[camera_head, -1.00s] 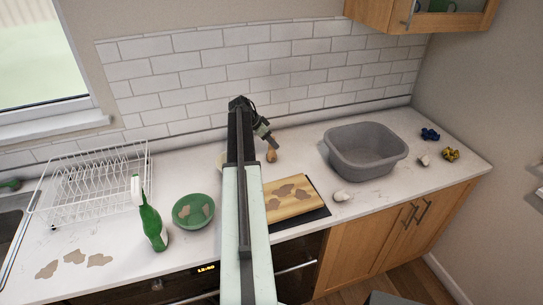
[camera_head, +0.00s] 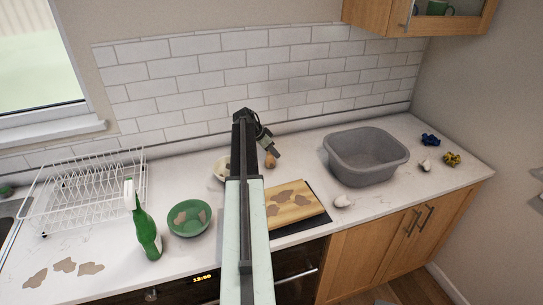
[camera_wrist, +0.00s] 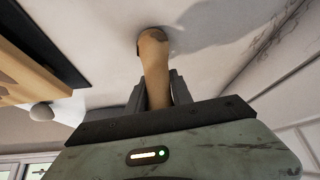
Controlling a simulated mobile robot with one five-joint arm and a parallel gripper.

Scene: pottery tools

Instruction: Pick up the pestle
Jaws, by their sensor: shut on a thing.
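The pestle (camera_wrist: 154,62) is a tan wooden rod with a darker patch near its far end. In the wrist view it runs between the two dark fingers of my gripper (camera_wrist: 155,92), which is shut on it. Its far end is at or just above the white counter; I cannot tell whether it touches. In the head view the pestle (camera_head: 270,161) shows as a small brown shape just below my gripper (camera_head: 274,152), behind the cutting board.
A wooden board (camera_head: 312,207) with brown patches lies right of my arm. A grey basin (camera_head: 366,172) stands farther right. A pale bowl (camera_head: 219,170) is partly hidden by my arm. A green bowl (camera_head: 189,228), a green spray bottle (camera_head: 147,238) and a dish rack (camera_head: 80,195) stand left. The tiled wall is close behind.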

